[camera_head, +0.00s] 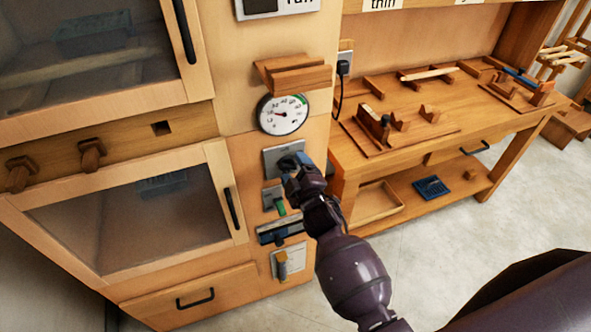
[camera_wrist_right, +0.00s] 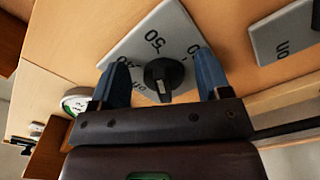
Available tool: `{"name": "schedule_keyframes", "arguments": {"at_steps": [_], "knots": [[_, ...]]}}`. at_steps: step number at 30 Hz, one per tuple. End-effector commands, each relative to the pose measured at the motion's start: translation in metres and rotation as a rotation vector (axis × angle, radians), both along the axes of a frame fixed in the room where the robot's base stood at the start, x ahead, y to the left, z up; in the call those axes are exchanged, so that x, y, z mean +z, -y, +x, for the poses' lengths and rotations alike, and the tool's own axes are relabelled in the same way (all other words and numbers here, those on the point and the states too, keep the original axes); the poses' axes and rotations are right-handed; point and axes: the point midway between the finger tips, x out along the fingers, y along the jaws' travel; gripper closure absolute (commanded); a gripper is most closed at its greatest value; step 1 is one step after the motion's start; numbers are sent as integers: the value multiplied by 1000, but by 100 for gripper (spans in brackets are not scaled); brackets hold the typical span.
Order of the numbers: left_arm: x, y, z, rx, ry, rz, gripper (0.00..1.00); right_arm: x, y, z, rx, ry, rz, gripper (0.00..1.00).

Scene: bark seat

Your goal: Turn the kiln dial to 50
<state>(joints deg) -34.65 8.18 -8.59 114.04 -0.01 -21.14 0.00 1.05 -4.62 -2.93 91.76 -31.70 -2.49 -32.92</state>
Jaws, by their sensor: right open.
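The kiln dial is a round black knob (camera_wrist_right: 163,76) on a grey plate (camera_wrist_right: 150,40) in the right wrist view. The plate carries a "50" and other marks, partly hidden by my fingers. A pale mark on the knob points away from the "50". My right gripper (camera_wrist_right: 162,62) is open, with one blue finger on each side of the knob; I cannot tell whether either touches it. In the head view the right gripper (camera_head: 292,163) is in front of the plate (camera_head: 272,158), hiding the knob. My left gripper is not in view.
A round gauge (camera_head: 282,114) sits above the plate, under a wooden ledge (camera_head: 292,76). A wooden workbench (camera_head: 460,115) stands to the right. Another grey plate (camera_wrist_right: 285,32) is near the dial.

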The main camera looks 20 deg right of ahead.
Motion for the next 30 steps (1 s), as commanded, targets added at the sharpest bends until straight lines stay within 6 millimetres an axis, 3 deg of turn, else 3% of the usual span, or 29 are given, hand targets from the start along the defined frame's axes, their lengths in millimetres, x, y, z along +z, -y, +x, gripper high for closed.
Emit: {"name": "schedule_keyframes", "arguments": {"at_steps": [5, 21, 30], "knots": [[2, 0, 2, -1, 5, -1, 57, -1, 1, -12, -1, 0, -1, 29], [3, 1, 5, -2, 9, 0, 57, -1, 4, -94, 0, -1, -1, 29], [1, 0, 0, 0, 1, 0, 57, 0, 3, -108, 1, 0, -1, 29]]}}
